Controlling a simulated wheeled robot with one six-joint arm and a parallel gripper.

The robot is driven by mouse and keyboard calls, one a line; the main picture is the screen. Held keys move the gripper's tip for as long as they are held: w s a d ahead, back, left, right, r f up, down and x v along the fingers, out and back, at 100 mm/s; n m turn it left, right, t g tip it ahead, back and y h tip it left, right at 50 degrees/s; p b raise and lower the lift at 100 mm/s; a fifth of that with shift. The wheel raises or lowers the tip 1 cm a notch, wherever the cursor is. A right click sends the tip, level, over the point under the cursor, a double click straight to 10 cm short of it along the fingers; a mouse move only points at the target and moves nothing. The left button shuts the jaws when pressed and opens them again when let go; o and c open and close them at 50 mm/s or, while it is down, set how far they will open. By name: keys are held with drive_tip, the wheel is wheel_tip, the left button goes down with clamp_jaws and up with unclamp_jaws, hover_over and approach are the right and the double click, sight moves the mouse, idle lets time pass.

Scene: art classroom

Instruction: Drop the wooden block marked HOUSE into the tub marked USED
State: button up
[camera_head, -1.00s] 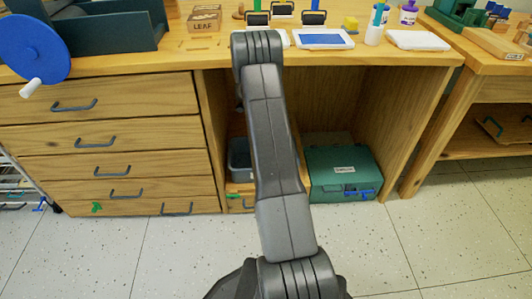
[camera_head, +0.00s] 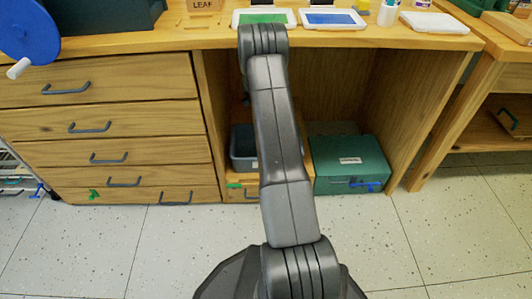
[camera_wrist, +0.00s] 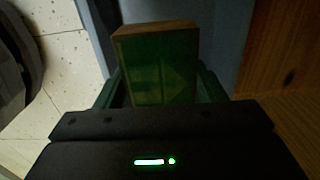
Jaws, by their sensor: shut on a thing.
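My gripper (camera_wrist: 160,88) is shut on a wooden block (camera_wrist: 155,65) in the wrist view. The block stands upright between the green fingers, with a bare wood top edge and a greenish face. Faint lines show on that face, but no word is readable. Behind the block is a grey-blue surface (camera_wrist: 230,40), likely the tub. In the head view my arm reaches down into the open space under the desk and hides the gripper and block. A grey-blue tub (camera_head: 242,146) stands there, partly behind my arm. I cannot see a mark on it.
A green case (camera_head: 350,165) with a white label and blue latch sits right of the tub. A drawer unit (camera_head: 100,120) is on the left. Ink pads (camera_head: 264,17) and a LEAF block (camera_head: 203,6) are on the desk top. The floor in front is clear.

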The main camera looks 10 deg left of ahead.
drive_tip(key=o, duration=1.2)
drive_tip(key=shift+c, duration=0.2)
